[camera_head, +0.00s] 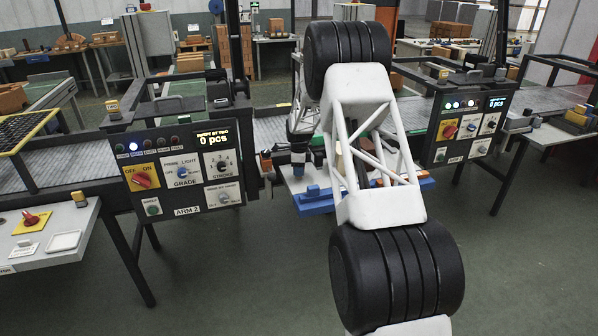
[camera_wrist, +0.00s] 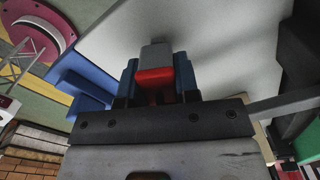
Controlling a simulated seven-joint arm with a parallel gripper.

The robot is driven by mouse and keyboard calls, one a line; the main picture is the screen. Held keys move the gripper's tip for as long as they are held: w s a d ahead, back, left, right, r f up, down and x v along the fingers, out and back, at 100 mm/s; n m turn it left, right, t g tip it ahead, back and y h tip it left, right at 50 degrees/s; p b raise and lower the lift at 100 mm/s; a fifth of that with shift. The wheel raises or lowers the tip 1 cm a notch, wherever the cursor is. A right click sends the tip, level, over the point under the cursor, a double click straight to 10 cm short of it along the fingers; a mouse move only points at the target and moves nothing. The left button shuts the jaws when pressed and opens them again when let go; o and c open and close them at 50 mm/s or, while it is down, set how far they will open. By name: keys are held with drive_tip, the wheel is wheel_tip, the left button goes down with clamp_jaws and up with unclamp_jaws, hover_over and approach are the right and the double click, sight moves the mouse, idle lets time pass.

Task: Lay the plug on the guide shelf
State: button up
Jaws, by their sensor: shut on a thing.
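My gripper (camera_wrist: 155,82) is shut on the plug (camera_wrist: 155,77), a small block with a red face and a grey end, held between two blue fingers. A pale grey flat surface with blue blocks on its edge, seemingly the guide shelf (camera_wrist: 225,45), lies beyond the plug in the wrist view. The shelf also shows in the head view (camera_head: 291,181), partly hidden behind my arm. My gripper is small and dark above it there. I cannot tell whether the plug touches the shelf.
A blue block (camera_wrist: 82,86) stands at the left in the wrist view. In the head view, control panels stand on the left (camera_head: 180,170) and right (camera_head: 468,125) of the shelf. A conveyor (camera_head: 270,130) runs behind. The floor in front is clear.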

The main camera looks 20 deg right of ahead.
drive_tip(key=shift+f, duration=0.2)
drive_tip(key=shift+f, duration=0.15)
drive_tip(key=o, duration=1)
wheel_tip(320, 180, up, 12)
drive_tip(key=shift+r, duration=0.15)
idle(0.3)
idle(0.3)
